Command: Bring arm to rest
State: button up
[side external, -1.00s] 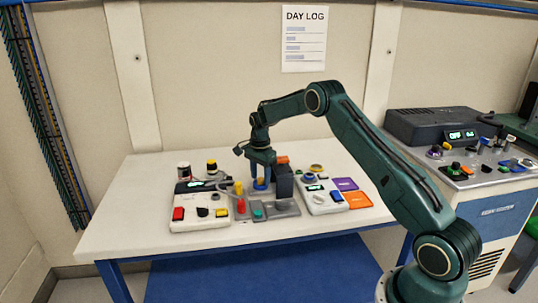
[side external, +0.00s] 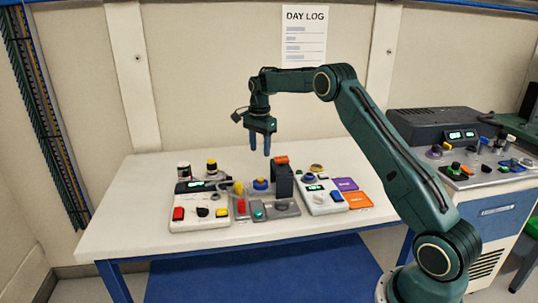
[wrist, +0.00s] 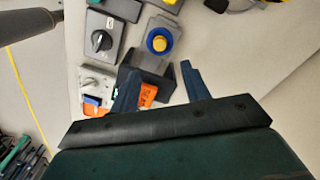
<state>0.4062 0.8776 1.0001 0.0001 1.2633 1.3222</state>
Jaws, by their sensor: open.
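My gripper (side external: 260,147) is dark green with two blue fingers pointing down. It is open and empty, in the air above the middle of the white table (side external: 140,215). In the wrist view my gripper (wrist: 157,80) shows its two fingers spread apart with nothing between them. Below the fingers in the side view is a blue round piece with a yellow top (side external: 261,184), which also shows in the wrist view (wrist: 158,42). A dark upright block with an orange top (side external: 282,176) stands just right of it.
A white control box (side external: 200,212) with red and yellow buttons is at the left. Another white box (side external: 322,196) stands at the right, beside purple (side external: 345,184) and orange (side external: 359,201) cards. A cabinet with a dark instrument (side external: 432,125) is farther right. The air above the table is clear.

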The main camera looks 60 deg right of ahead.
jog(key=shift+r, duration=1.4)
jog(key=s+a+r+n+t, duration=0.3)
jog(key=s+a+r+n, duration=0.6)
jog(key=s+a+r, duration=0.65)
jog(key=s+a+f+n+t, duration=0.1)
jog(key=s+a+n, duration=0.1)
jog(key=s, duration=0.5)
jog(key=s+a+f+n, duration=0.2)
jog(key=s+n, duration=0.3)
jog(key=s, duration=0.3)
jog(key=s+a+f+n+t, duration=0.1)
jog(key=s+a+n, duration=0.2)
jog(key=s, duration=0.4)
jog(key=shift+s+a+f+n+t, duration=0.15)
jog(key=shift+s+a+n+t, duration=0.2)
jog(key=shift+a, duration=0.4)
jog(key=shift+w, duration=0.1)
